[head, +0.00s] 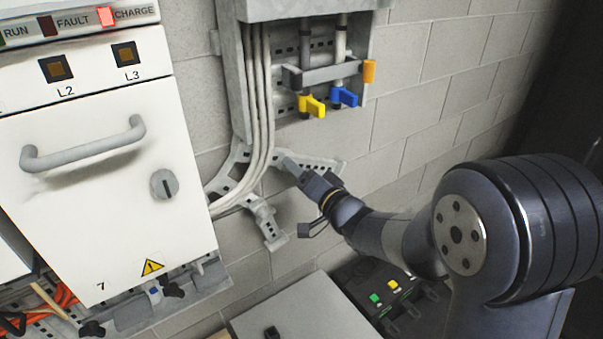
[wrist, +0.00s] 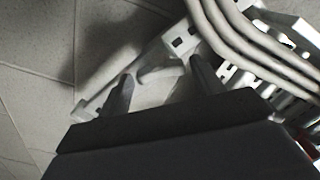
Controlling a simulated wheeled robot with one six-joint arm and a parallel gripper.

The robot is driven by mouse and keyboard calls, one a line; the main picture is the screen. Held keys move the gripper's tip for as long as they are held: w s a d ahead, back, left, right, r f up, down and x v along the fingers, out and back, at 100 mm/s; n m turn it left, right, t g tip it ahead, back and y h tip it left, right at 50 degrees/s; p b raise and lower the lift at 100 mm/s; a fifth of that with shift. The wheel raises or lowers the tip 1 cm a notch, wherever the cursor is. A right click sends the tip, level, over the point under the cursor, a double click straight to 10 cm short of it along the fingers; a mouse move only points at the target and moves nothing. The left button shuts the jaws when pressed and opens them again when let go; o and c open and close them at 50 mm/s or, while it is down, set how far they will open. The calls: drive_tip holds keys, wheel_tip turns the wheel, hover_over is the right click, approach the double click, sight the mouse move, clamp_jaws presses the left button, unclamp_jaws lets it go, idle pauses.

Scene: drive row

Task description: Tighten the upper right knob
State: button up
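A round grey slotted knob (head: 164,184) sits on the right side of the white cabinet door (head: 110,220). Black knobs (head: 172,290) show below the door, small and partly hidden. I cannot tell which knob the task names. My gripper (head: 292,167) is to the right of the cabinet, in front of the grey wall bracket and clear of these knobs. In the wrist view the two fingers of my gripper (wrist: 161,82) stand apart with nothing clearly held. Pale bracket parts show behind and between them. No knob is recognisable in that view.
Pale cables (head: 258,90) run down the wall beside my gripper; they also show in the wrist view (wrist: 245,40). A yellow lever (head: 312,105) and a blue lever (head: 344,97) hang above. A grey box (head: 305,312) stands below. The block wall at right is bare.

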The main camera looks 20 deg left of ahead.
drive_tip(key=shift+o, duration=0.8)
drive_tip(key=b+v, duration=0.2)
drive_tip(key=v, duration=0.8)
drive_tip(key=shift+s+d, duration=0.2)
drive_tip(key=shift+d, duration=0.1)
drive_tip(key=shift+a, duration=0.1)
drive_tip(key=p+x, duration=0.2)
drive_tip(key=x, duration=0.8)
drive_tip(key=shift+w+a, duration=0.2)
drive_tip(key=shift+a, duration=0.05)
